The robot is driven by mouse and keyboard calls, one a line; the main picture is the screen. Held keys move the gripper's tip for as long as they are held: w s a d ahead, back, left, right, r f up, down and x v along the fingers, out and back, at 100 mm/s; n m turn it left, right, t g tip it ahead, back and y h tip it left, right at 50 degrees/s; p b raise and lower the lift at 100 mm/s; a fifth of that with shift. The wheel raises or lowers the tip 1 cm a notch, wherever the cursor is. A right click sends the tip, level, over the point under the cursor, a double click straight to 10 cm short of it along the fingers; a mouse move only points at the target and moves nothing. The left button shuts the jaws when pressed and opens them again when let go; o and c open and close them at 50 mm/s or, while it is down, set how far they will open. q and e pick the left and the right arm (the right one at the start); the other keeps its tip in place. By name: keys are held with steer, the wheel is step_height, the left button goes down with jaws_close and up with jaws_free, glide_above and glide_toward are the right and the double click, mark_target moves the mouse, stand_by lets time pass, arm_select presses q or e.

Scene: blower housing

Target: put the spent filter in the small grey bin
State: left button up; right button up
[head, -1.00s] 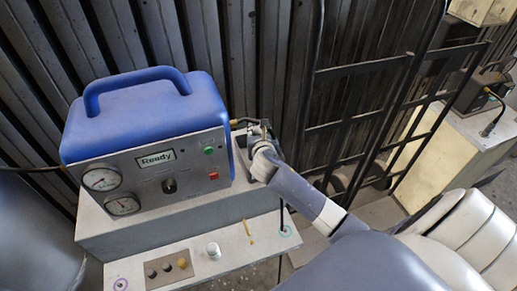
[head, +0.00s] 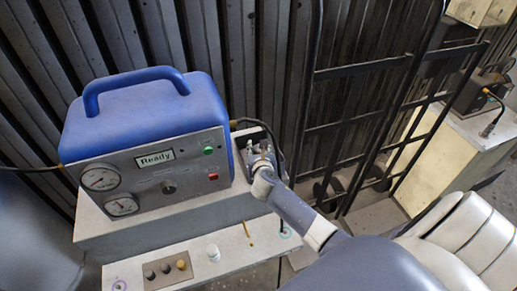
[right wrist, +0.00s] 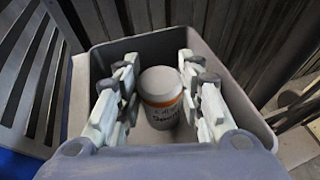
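The spent filter (right wrist: 161,98) is a pale grey cylinder with an orange band and dark lettering. In the right wrist view it stands upright inside the small grey bin (right wrist: 145,47), near the middle of its floor. My right gripper (right wrist: 160,66) is open, with its fingers reaching into the bin on either side of the filter and visible room between them. In the head view the right gripper (head: 260,153) is at the bin (head: 241,151), beside the blue machine; the filter is hidden there. My left gripper is not in view.
The blue machine (head: 145,115) with gauges and a "Ready" display stands close left of the bin on a grey bench (head: 130,238). A dark cable passes behind the bin. A black metal rack (head: 360,115) stands to the right.

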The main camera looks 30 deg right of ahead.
steer(key=shift+o, duration=0.9)
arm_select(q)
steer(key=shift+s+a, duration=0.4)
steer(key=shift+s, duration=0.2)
arm_select(e)
steer(key=shift+r, duration=0.15)
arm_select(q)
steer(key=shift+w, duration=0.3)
arm_select(e)
steer(key=v, duration=1.2)
steer(key=shift+a, duration=0.1)
